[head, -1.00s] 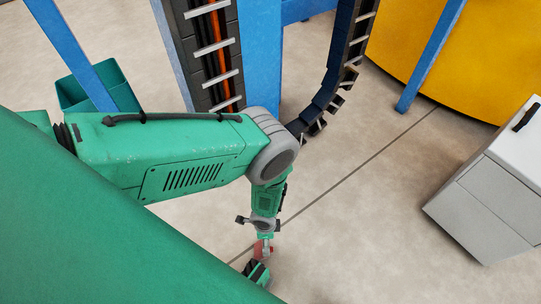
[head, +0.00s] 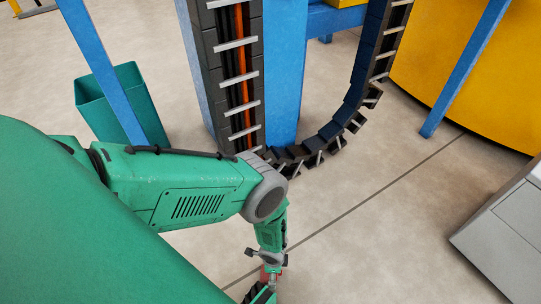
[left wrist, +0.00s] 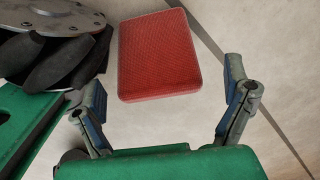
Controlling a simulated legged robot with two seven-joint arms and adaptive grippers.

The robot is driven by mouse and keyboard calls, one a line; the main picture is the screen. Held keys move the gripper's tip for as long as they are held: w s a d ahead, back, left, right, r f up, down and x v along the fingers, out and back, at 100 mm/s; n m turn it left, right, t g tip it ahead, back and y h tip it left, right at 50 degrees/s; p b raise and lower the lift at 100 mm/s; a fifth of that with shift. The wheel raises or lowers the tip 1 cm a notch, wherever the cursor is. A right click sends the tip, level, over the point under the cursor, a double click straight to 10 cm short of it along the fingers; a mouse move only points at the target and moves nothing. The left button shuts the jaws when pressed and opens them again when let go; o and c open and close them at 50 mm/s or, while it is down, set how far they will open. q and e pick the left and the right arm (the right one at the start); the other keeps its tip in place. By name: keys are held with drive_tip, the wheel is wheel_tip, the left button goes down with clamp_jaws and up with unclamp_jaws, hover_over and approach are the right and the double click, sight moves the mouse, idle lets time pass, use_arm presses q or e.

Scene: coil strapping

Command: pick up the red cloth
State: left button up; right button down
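The red cloth (left wrist: 158,55) looks like a flat, folded rectangular pad on the floor in the left wrist view. My left gripper (left wrist: 166,92) is open, with one finger towards each side of the cloth's near edge. The fingers do not touch it, and nothing is between their tips. In the head view, the left arm reaches down to the floor, and a small red part of the cloth (head: 271,274) shows by the left gripper (head: 269,265), mostly hidden. My right gripper is in neither view.
A dark-rollered wheel (left wrist: 55,50), apparently mine, stands close left of the cloth. A blue post (head: 287,75) and a hanging cable chain (head: 340,125) stand ahead. A green bin (head: 125,100) is left, a grey cabinet (head: 505,235) right. Floor right of the arm is clear.

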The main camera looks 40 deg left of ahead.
use_arm(q)
drive_tip(key=shift+s+f, duration=0.1)
drive_tip(key=shift+s, duration=0.05)
drive_tip(key=shift+c, duration=0.5)
drive_tip(key=c, duration=1.1)
wheel_tip(320, 180, up, 9)
drive_tip(key=p, duration=0.7)
drive_tip(key=shift+r+p, duration=0.35)
drive_tip(key=shift+r, duration=0.25)
drive_tip(key=shift+o, duration=0.8)
drive_tip(key=shift+c, duration=0.3)
